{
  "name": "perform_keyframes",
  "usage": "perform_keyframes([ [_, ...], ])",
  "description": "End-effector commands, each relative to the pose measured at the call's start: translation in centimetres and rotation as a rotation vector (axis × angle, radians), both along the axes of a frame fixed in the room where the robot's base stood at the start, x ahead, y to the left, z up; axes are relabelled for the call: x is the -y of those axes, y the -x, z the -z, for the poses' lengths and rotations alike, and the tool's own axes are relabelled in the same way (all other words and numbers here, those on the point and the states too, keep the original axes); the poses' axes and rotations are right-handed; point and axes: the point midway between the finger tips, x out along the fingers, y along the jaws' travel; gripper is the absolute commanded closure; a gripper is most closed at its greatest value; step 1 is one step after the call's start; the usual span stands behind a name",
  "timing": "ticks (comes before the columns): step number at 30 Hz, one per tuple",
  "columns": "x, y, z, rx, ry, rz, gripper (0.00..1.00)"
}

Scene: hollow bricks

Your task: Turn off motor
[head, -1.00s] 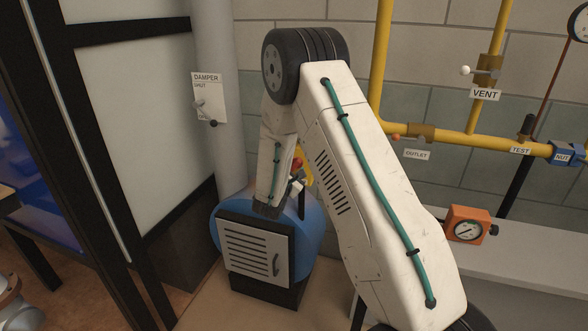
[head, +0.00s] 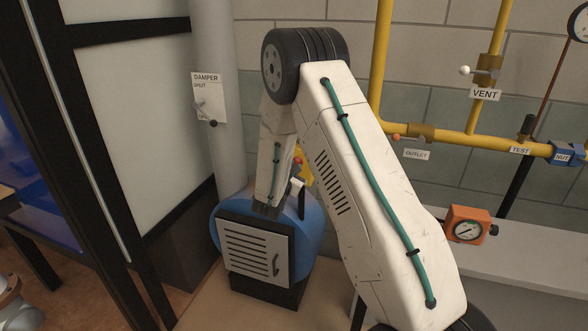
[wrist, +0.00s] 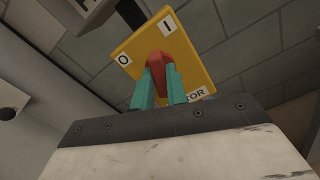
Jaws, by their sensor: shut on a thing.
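A yellow motor switch plate (wrist: 181,51) fills the upper middle of the wrist view. It has an "O" label at its left corner, an "I" label at its top corner, and a label ending in "TOR" at its lower edge, partly hidden. A red switch handle (wrist: 160,63) stands out from the plate. My gripper (wrist: 161,77) has its two teal fingers shut on the handle. I cannot tell clearly which label the handle points to. In the head view the yellow plate (head: 305,176) shows only as a small patch beside my arm; my fingers are not clearly visible there.
A blue boiler (head: 306,232) with a louvred door stands below the plate. A grey flue with a damper card (head: 206,92) rises behind it. Yellow pipes (head: 379,62) with valves run along the wall at right. A grey bench (head: 525,253) bears an orange gauge (head: 467,226).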

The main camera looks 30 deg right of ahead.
Motion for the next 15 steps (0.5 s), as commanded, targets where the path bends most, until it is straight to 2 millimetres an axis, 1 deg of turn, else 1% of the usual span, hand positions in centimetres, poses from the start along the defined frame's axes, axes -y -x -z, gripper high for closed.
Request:
perform_keyframes([
  [15,-0.11,-0.04,0.03,-0.386,0.300,0.000,1.00],
])
